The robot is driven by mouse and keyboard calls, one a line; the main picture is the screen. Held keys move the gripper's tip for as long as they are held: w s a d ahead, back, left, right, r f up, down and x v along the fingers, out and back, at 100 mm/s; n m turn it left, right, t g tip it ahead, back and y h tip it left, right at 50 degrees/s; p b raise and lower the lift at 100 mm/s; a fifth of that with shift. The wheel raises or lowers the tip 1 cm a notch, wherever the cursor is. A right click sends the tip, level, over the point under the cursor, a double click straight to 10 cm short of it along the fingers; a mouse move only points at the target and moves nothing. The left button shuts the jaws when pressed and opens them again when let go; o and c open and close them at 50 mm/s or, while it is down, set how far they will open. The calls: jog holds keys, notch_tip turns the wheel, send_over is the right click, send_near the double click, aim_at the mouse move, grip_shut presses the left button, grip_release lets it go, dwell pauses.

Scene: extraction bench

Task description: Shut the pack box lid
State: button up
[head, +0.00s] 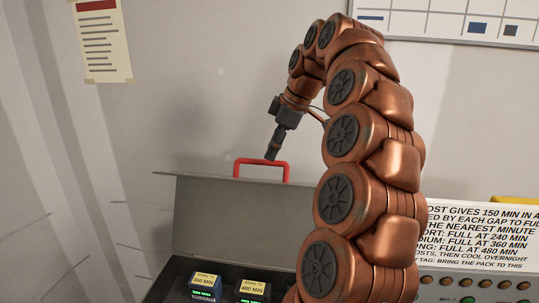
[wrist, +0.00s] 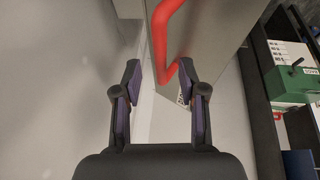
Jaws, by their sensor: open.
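The pack box lid (head: 225,215) is a grey panel standing raised at the back of the dark box (head: 232,271). A red handle (head: 248,161) sits on its top edge. My gripper (head: 272,154) points down at the handle, near the right part of its bar. In the wrist view my gripper (wrist: 160,72) is open and empty. The red handle (wrist: 158,45) shows just beyond the fingertips, its bend near the right finger. I cannot tell if they touch. The grey lid (wrist: 215,30) shows at upper right.
Two packs with yellow labels, a left one (head: 205,285) and a right one (head: 250,289), sit in the box. A white instruction panel (head: 480,235) stands at right. In the wrist view a green box (wrist: 290,85) lies at right. A wall is behind the lid.

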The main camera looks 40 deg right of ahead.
jog(key=shift+p+x, duration=0.5)
jog(key=shift+x, duration=0.9)
grip_shut()
